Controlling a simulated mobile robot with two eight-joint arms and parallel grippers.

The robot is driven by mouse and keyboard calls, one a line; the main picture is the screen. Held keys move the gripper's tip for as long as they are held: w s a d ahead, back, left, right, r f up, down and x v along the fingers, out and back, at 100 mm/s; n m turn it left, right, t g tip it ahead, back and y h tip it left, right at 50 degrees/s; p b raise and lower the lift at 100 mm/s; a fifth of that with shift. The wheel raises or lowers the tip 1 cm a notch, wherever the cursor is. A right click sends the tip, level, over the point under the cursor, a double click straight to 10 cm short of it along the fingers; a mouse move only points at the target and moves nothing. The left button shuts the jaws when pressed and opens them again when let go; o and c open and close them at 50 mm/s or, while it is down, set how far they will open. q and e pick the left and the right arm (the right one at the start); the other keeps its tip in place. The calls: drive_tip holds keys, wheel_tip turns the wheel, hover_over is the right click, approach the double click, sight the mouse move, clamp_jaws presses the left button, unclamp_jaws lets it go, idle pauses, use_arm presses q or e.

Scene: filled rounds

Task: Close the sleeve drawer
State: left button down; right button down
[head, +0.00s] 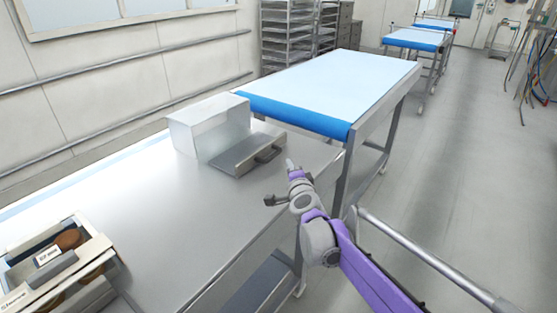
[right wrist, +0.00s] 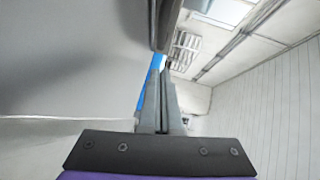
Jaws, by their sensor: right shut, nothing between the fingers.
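The sleeve drawer is a pale, box-like sleeve (head: 210,125) on the steel table, with a grey drawer (head: 240,157) sticking out of its right side. A dark handle (head: 269,153) is on the drawer's outer end. My right gripper (head: 290,163) is just right of the handle, over the table's right part. A small gap seems to show between them; contact cannot be told. In the right wrist view its fingers (right wrist: 163,85) are together and empty. A grey edge beyond their tips there may be the drawer or handle. My left gripper is not in view.
The steel table (head: 170,215) is clear around the sleeve. An open box (head: 100,250) with brown-handled items stands at lower left. A table with a pale blue top and blue front edge (head: 300,115) stands behind. Open floor (head: 450,180) lies to the right.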

sight(276, 155)
drive_tip(key=w+a, duration=0.1)
drive_tip(key=w+a+f, duration=0.1)
drive_tip(key=w, duration=0.1)
drive_tip(key=shift+w+a+b, duration=0.1)
drive_tip(key=shift+w+b, duration=0.2)
drive_tip(key=shift+b, duration=0.05)
drive_tip(key=shift+w+a, duration=0.25)
drive_tip(key=shift+a, duration=0.35)
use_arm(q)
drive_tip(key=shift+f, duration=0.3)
use_arm(e)
drive_tip(key=shift+w, duration=0.15)
drive_tip(key=shift+a, duration=0.1)
